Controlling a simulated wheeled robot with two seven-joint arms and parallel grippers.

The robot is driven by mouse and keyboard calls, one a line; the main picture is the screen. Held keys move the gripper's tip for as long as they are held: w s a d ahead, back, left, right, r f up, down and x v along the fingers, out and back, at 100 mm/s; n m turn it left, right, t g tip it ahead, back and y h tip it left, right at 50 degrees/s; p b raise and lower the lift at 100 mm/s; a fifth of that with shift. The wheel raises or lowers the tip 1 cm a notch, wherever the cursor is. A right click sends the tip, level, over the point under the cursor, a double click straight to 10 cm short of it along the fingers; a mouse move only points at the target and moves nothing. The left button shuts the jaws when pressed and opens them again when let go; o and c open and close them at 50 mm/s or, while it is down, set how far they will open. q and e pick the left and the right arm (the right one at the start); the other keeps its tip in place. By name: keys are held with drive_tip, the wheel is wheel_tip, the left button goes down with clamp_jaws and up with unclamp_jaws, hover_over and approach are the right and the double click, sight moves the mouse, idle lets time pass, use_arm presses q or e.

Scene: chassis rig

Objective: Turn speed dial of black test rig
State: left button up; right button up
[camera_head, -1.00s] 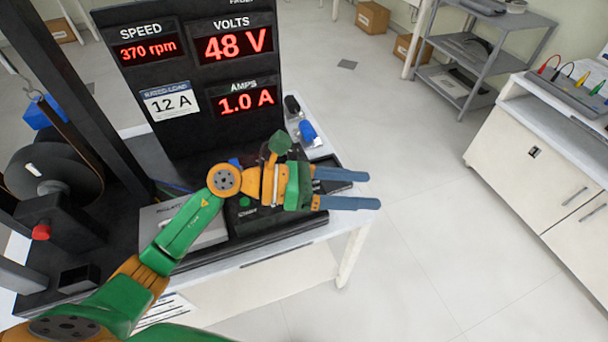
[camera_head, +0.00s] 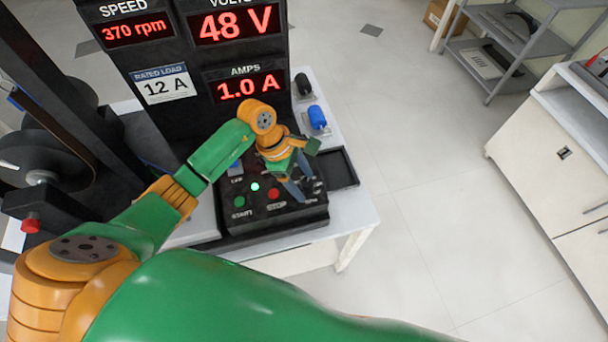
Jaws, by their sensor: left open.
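The black test rig (camera_head: 185,130) stands on the table, its display reading 370 rpm, 48 V and 1.0 A. Its low control box (camera_head: 265,222) has a green START button (camera_head: 239,202), a red STOP button (camera_head: 273,194) and a lit green lamp (camera_head: 255,187). My left gripper (camera_head: 300,188) is open and angled down over the right part of this box. The speed dial is not clearly visible; small dark parts beside the fingers cannot be told apart. Whether the fingers touch anything there is unclear. My right gripper is out of view.
A shallow black tray (camera_head: 337,168) lies right of the control box. A blue item (camera_head: 317,117) and a black one (camera_head: 303,84) lie behind it. A wheel and a red knob (camera_head: 31,222) are at the left. A grey shelf (camera_head: 490,50) and white cabinet (camera_head: 550,150) stand right, beyond clear floor.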

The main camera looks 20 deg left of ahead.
use_arm(q)
drive_tip(key=shift+w+d+f, duration=0.1)
drive_tip(key=shift+w+f, duration=0.05)
drive_tip(key=shift+f, duration=0.2)
drive_tip(key=shift+w+f, duration=0.35)
drive_tip(key=shift+w, duration=0.4)
drive_tip(key=shift+c, duration=1.3)
drive_tip(key=shift+s+r, duration=0.1)
drive_tip(key=shift+s, duration=0.15)
clamp_jaws()
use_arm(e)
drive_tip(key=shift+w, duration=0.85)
use_arm(q)
drive_tip(key=shift+n, duration=0.4)
